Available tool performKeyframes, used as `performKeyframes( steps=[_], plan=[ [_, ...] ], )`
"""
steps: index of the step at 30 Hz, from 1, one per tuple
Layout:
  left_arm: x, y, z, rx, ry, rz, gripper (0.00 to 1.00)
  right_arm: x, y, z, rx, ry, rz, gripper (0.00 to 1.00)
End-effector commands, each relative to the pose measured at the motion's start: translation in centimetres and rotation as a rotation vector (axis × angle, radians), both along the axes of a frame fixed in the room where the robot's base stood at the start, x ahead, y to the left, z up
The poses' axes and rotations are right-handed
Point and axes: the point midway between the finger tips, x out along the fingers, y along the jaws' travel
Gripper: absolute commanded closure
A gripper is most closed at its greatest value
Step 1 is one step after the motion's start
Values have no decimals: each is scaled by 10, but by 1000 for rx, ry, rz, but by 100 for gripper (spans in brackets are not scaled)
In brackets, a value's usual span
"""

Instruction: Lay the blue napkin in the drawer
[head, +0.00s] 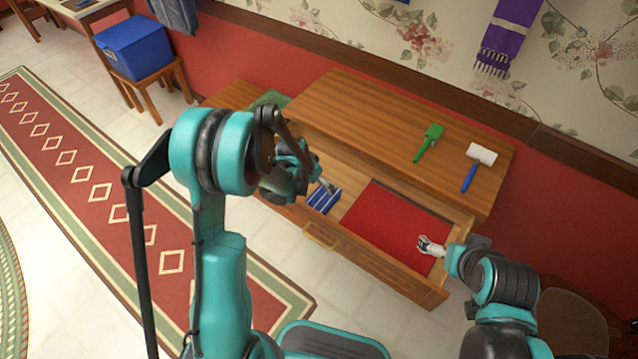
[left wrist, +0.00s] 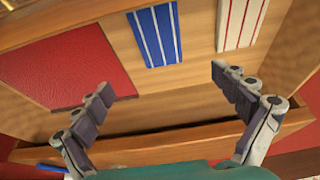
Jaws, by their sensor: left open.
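The blue napkin (head: 322,201) with white stripes lies flat in the open drawer (head: 375,268), left of a red cloth (head: 388,228). It also shows in the left wrist view (left wrist: 155,35), between the red cloth and a white napkin with red stripes (left wrist: 241,22). My left gripper (head: 326,187) is over the drawer close to the blue napkin. In the left wrist view its fingers (left wrist: 163,90) are wide apart with nothing between them. My right gripper (head: 430,246) is at the drawer's right end over the red cloth; its finger opening is unclear.
The wooden dresser top (head: 370,115) holds a green tool (head: 429,143) and a white roller with a blue handle (head: 478,165). A green flat thing (head: 268,100) lies at its left, partly hidden by my left arm. A blue box (head: 133,46) stands on a stool further left.

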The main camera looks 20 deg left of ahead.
Motion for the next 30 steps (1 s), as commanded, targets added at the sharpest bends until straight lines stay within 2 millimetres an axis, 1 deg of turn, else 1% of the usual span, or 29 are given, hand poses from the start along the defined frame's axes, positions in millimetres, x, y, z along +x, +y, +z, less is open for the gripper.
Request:
performKeyframes(
  steps=[1,8,11,14,15,17,18,20,21,25,27,30],
  plan=[
    [-3,1,11,0,0,1,3,0,0,5,0,0,0,3],
    [-11,3,32,0,-3,5,3,0,0,10,0,0,0,3],
    [-19,2,53,2,-14,22,3,0,0,10,0,0,0,3],
    [-36,-1,88,3,-35,59,3,0,0,10,0,0,0,3],
    [-45,-1,103,4,-45,77,3,0,0,10,0,0,0,3],
    [-60,-3,126,3,-63,105,3,0,0,10,0,0,0,3],
    [-71,-4,140,3,-74,124,3,0,0,10,0,0,0,3],
    [-88,-5,158,1,-93,151,3,0,0,10,0,0,0,3],
    [-100,-6,169,0,-105,170,3,0,0,10,0,0,0,3],
    [-140,-8,196,-9,-147,227,3,0,0,10,0,0,0,3],
    [-162,-9,205,-16,-170,255,3,0,0,10,0,0,0,3],
    [-189,-9,212,-24,-199,291,3,0,0,10,0,0,0,3]
  ],
)
